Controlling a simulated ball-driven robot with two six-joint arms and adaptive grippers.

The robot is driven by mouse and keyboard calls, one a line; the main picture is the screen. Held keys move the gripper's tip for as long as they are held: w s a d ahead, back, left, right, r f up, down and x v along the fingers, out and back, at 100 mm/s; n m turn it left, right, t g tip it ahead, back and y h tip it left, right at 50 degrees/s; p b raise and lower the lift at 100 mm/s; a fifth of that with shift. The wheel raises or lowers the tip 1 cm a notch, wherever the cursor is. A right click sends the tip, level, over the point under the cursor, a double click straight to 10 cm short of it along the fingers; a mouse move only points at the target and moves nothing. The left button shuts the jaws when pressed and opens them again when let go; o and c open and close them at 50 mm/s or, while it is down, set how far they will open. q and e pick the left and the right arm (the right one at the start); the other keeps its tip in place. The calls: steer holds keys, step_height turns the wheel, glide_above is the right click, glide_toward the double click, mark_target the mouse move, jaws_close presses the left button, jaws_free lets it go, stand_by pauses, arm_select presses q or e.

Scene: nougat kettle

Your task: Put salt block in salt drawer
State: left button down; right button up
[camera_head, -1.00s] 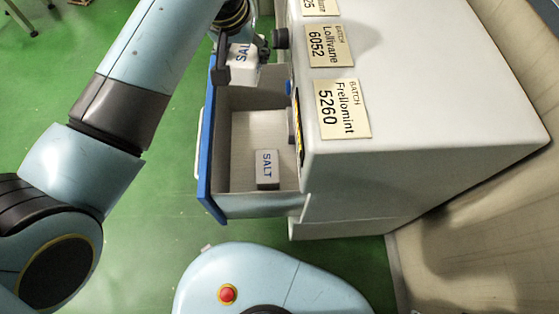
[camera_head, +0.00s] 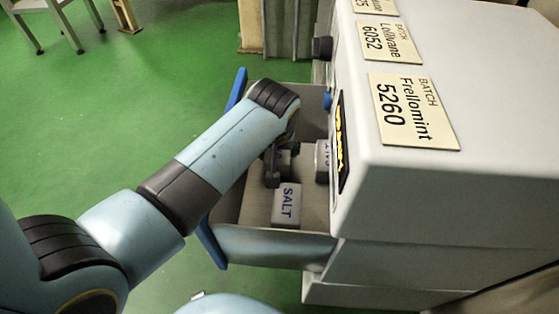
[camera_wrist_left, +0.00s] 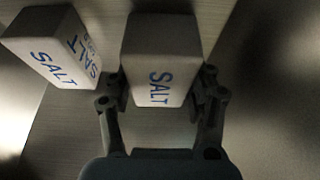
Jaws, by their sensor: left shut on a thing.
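The salt drawer (camera_head: 275,246) is pulled out from the pale cabinet, with a blue front edge. My left gripper (camera_head: 281,160) reaches down inside it. In the left wrist view the gripper (camera_wrist_left: 158,98) is shut on a white salt block (camera_wrist_left: 160,60) with blue SALT lettering. A second salt block (camera_wrist_left: 55,45) lies close at its left, apart from the fingers. In the head view one salt block (camera_head: 287,205) lies in the near part of the drawer, and another (camera_head: 322,160) shows near the cabinet side. I cannot tell whether the held block touches the drawer floor.
The cabinet (camera_head: 450,190) stands at the right and overhangs the drawer's inner end. It bears batch plates (camera_head: 414,110) and a dark knob (camera_head: 322,47). A stool (camera_head: 50,20) stands at the back left. The green floor (camera_head: 110,120) is clear left of the drawer.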

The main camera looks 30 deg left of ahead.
arm_select(q)
step_height(320, 180, down, 2)
steer(key=shift+s+b, duration=0.1)
steer(key=shift+b, duration=0.2)
steer(key=shift+f, duration=0.2)
steer(key=shift+r, duration=0.15)
arm_select(e)
steer(key=shift+w+a+r+t, duration=0.25)
steer(key=shift+w+r+t, duration=0.05)
steer(key=shift+w+r, duration=0.15)
steer(key=shift+f, duration=0.1)
arm_select(q)
steer(key=shift+c, duration=2.3)
jaws_free()
steer(key=shift+f, duration=0.2)
